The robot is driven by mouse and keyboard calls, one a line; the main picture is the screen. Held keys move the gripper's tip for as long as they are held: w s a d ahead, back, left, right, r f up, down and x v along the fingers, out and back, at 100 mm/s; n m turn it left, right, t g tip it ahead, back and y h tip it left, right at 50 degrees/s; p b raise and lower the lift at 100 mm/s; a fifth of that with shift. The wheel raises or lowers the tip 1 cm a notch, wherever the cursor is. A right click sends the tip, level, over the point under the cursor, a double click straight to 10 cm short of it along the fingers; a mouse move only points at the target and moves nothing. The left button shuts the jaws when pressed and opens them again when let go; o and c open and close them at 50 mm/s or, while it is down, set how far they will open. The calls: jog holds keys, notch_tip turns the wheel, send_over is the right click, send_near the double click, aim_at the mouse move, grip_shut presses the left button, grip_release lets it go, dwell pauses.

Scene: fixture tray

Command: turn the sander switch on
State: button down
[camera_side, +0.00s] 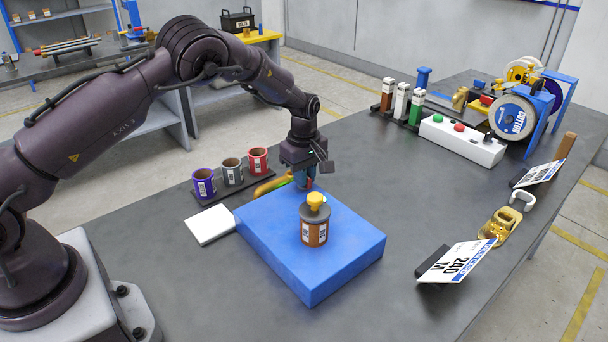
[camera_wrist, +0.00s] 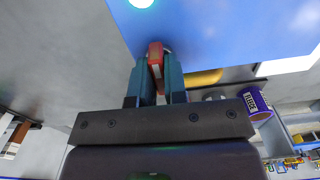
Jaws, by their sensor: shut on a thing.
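The white control box (camera_side: 462,140) lies on the table at the right in the side view, in front of the sander with its discs (camera_side: 512,117). It has a green button (camera_side: 437,118), a red button (camera_side: 459,127) and a small dark knob (camera_side: 488,137). I cannot tell the switch's setting. My gripper (camera_side: 304,183) is far left of the box, at the far edge of the blue block (camera_side: 315,260). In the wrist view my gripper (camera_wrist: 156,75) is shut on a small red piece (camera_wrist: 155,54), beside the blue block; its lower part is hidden.
A brown can with a yellow top (camera_side: 315,225) stands on the block. A rack of several coloured cups (camera_side: 232,172) and a white plate (camera_side: 210,224) are left of it. Tilted signs (camera_side: 458,262) line the right edge. The middle table is clear.

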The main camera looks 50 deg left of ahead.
jog(key=shift+r+n, duration=0.1)
jog(key=shift+n, duration=0.3)
jog(key=c, duration=1.2)
grip_release()
jog(key=shift+o, duration=0.2)
notch_tip(320, 180, up, 13)
